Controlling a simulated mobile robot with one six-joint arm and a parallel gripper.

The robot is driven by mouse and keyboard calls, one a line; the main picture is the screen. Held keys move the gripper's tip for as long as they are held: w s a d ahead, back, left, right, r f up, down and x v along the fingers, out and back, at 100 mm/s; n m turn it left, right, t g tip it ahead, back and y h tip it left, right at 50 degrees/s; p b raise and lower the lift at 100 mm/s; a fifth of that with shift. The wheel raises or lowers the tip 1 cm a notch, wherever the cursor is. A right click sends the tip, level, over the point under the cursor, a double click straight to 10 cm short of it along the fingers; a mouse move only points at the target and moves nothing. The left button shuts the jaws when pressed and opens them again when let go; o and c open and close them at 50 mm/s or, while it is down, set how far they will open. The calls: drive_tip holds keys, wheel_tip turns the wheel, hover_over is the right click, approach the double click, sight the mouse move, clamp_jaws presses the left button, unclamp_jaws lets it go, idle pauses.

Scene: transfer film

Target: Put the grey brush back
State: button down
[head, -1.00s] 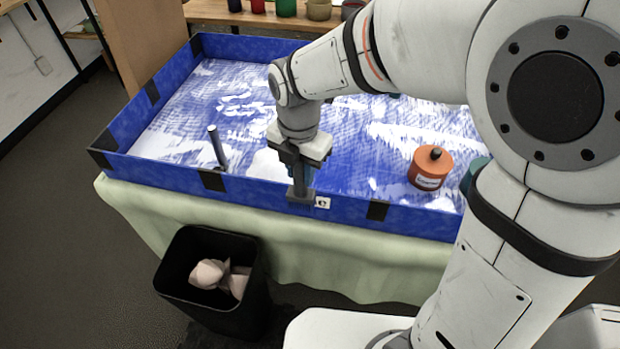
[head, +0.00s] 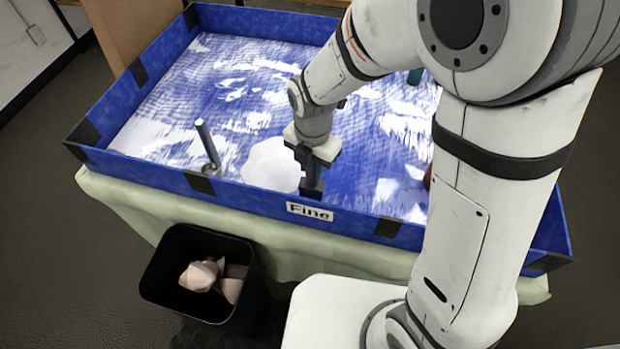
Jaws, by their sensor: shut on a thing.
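A blue-walled tray (head: 130,172) with a blue and white floor stands on a cloth-covered table. A grey upright cylinder (head: 206,143) stands inside, near the front wall at left; I cannot tell whether it is the grey brush. My gripper (head: 312,178) points down just inside the front wall, right of the cylinder and apart from it. It is shut on a dark, block-ended thing (head: 313,191), mostly hidden by the jaws and in shadow. A white label reading "Fine" (head: 310,211) is on the front wall just below it.
A black bin (head: 205,312) with crumpled pale pieces stands on the floor in front. A white patch (head: 268,165) lies on the tray floor left of the gripper. My arm hides much of the tray's right side, with a red thing (head: 428,178) partly showing.

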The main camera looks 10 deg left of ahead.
sight(312, 178)
drive_tip(key=shift+f, duration=2.2)
drive_tip(key=shift+f, duration=0.25)
drive_tip(key=c, duration=1.2)
unclamp_jaws()
drive_tip(key=shift+o, duration=0.2)
drive_tip(key=shift+r, duration=0.1)
wheel_tip(312, 178, up, 12)
drive_tip(key=shift+f, duration=0.2)
drive_tip(key=shift+r, duration=0.35)
